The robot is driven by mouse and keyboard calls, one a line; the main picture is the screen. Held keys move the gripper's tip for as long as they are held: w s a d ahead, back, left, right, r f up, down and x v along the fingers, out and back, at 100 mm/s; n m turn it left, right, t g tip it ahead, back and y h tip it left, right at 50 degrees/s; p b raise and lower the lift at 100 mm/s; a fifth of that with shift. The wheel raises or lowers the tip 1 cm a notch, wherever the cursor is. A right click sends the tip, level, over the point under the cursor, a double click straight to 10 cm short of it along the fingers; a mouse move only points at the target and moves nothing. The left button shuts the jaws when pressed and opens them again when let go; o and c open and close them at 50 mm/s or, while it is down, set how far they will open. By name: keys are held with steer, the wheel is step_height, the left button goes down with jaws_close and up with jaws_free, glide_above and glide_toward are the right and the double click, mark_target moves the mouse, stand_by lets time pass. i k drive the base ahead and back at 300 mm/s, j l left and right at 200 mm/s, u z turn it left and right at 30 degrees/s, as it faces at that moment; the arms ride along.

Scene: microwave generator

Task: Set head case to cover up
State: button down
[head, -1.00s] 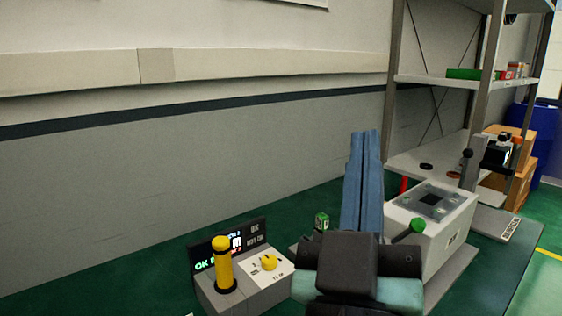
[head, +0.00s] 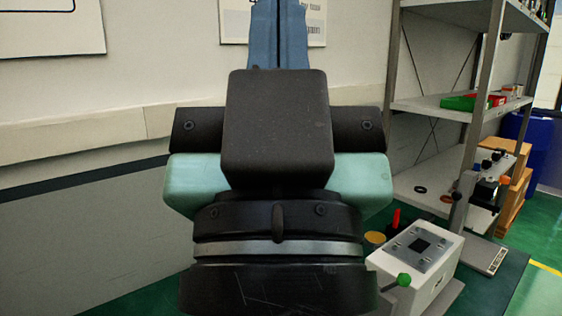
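My gripper (head: 278,35) points up in the middle of the head view. Its two blue fingers lie side by side with only a thin seam between them, and their tips run past the top edge. The black and teal gripper body fills the centre. A white box (head: 445,278), possibly the head case, stands at the lower right, apart from my gripper. A grey plate (head: 441,242) with a dark square lies flat on its top. A green-knobbed lever (head: 404,280) sticks out at its front left. No separate cover can be made out.
A red post (head: 396,218) and a yellow round piece (head: 375,237) are behind the box.

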mark_target(441, 260)
steer(key=i+z, duration=0.2)
steer(key=z, duration=0.25)
steer(key=i+j+z, duration=0.1)
steer(key=z, duration=0.3)
steer(key=i+j+z, duration=0.35)
steer(key=i+j, duration=1)
steer(key=i, duration=0.05)
